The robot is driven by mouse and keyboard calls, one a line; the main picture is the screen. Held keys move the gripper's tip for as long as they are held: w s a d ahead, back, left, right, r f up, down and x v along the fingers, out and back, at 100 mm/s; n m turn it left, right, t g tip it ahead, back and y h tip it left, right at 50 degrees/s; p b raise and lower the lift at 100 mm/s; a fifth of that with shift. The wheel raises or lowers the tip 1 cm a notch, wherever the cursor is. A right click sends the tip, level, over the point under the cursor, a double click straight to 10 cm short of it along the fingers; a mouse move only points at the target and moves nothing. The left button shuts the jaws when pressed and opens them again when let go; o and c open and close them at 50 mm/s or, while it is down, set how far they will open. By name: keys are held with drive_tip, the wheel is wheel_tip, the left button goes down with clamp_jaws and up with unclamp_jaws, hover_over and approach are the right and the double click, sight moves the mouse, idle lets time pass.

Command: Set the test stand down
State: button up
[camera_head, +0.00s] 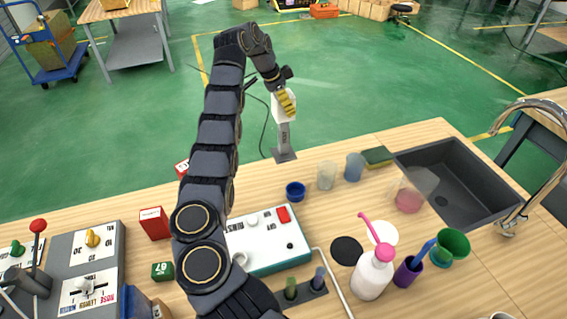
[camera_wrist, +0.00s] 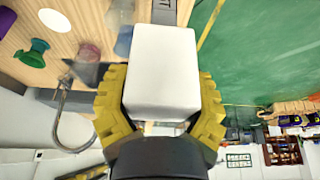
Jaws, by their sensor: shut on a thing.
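The test stand has a white block head (camera_wrist: 162,70), a grey upright post (camera_head: 284,137) and a flat grey base plate (camera_head: 285,156). My gripper (camera_head: 284,101) has yellow fingers shut on the white head, one on each side in the wrist view (camera_wrist: 160,110). The stand hangs nearly upright at the far edge of the wooden table (camera_head: 330,225). Its base overlaps that edge in the head view; I cannot tell how high it is. Only a short piece of the post shows in the wrist view.
A blue cup (camera_head: 295,190), a clear beaker (camera_head: 326,176), a bluish beaker (camera_head: 354,167) and a sponge (camera_head: 377,157) stand near the far edge. A white machine (camera_head: 262,250) and a pump bottle (camera_head: 373,272) are nearer. A dark sink (camera_head: 455,185) lies right. Bare wood shows between them.

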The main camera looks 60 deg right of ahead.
sight(285, 129)
drive_tip(key=shift+f, duration=3.9)
drive_tip(key=o, duration=1.2)
drive_tip(key=shift+c, duration=0.2)
